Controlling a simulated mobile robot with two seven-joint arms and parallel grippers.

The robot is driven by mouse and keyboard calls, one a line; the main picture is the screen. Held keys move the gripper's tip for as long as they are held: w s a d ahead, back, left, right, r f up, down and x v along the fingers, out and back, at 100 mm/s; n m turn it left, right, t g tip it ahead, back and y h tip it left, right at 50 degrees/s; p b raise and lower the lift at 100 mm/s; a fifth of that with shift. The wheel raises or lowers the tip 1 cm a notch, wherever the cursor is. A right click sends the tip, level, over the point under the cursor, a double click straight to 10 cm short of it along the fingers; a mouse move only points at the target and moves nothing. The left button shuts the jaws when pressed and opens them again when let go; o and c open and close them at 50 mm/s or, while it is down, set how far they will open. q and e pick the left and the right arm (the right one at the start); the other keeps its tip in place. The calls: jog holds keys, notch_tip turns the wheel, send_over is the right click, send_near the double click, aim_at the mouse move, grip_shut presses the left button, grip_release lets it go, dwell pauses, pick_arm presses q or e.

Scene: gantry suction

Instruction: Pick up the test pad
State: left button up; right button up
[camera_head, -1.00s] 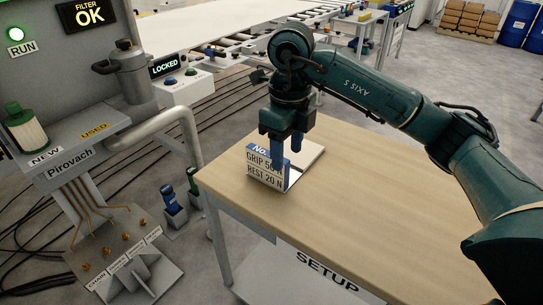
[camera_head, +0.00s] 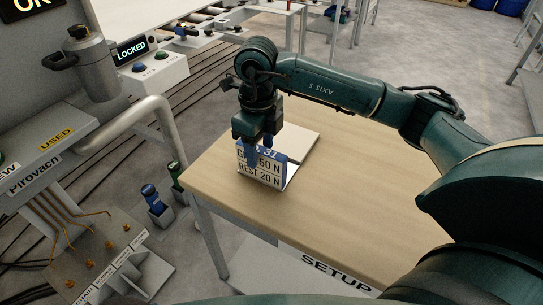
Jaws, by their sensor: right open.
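My right gripper (camera_head: 262,154) points down over the wooden table, with its blue fingers apart. Its fingertips are just at the upper part of a small upright card (camera_head: 260,170) with a blue header, lettered with grip 50 N and rest 20 N. Behind and to the right of the card lies a pale flat square plate (camera_head: 304,145), partly hidden by the card and gripper. I cannot tell for sure which piece is the test pad. Whether the fingers touch anything is also unclear. My left gripper is out of view.
The table top (camera_head: 350,190) is clear to the right and front. A grey pipe (camera_head: 120,125) and a panel with brass fittings (camera_head: 98,262) stand left. Blue and green bottles (camera_head: 150,195) sit in floor holders.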

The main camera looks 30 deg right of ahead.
aim_at(261, 166)
jog(key=f, duration=0.4)
jog(key=shift+s+f, duration=0.15)
jog(key=shift+s, duration=0.15)
jog(key=shift+f, duration=0.5)
jog(key=shift+c, duration=0.6)
grip_shut()
